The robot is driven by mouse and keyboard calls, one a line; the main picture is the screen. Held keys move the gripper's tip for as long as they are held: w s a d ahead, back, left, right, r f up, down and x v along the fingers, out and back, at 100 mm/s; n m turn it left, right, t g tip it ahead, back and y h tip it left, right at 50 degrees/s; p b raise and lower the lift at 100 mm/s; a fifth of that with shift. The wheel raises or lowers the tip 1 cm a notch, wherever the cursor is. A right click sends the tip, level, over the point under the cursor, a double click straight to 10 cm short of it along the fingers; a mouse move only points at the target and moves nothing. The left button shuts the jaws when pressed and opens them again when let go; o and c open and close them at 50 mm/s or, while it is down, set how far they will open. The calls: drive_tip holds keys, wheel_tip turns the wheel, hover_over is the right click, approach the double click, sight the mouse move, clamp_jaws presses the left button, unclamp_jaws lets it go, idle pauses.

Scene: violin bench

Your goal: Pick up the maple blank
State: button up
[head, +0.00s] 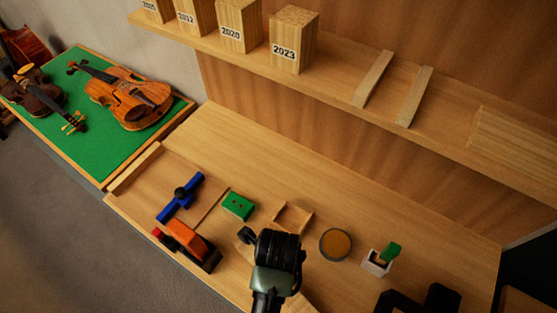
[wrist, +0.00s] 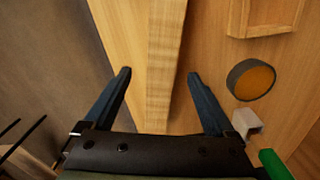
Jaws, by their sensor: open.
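The maple blank is a long, pale wooden wedge with a ridge along it (wrist: 163,55). In the wrist view it runs from the top edge down between the fingers of my gripper (wrist: 158,74). The fingers are open, one on each side of the blank, with a gap on both sides. I cannot tell how far the tips are above the bench. In the head view my arm hides most of the blank, and a pale piece of it shows at the bottom (head: 301,304).
On the bench (head: 330,200) are a green block (head: 238,206), a small wooden tray (head: 293,217), a round tin (head: 336,244), a white cup with a green item (head: 377,262), an orange plane (head: 187,240) and a blue tool (head: 180,197). A shelf (head: 340,82) with dated wood blocks overhangs behind.

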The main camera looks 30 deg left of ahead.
drive_tip(key=shift+w+f+p, duration=0.1)
drive_tip(key=shift+f+p, duration=0.4)
drive_tip(key=shift+f, duration=2.4)
clamp_jaws()
drive_tip(key=shift+r, duration=0.1)
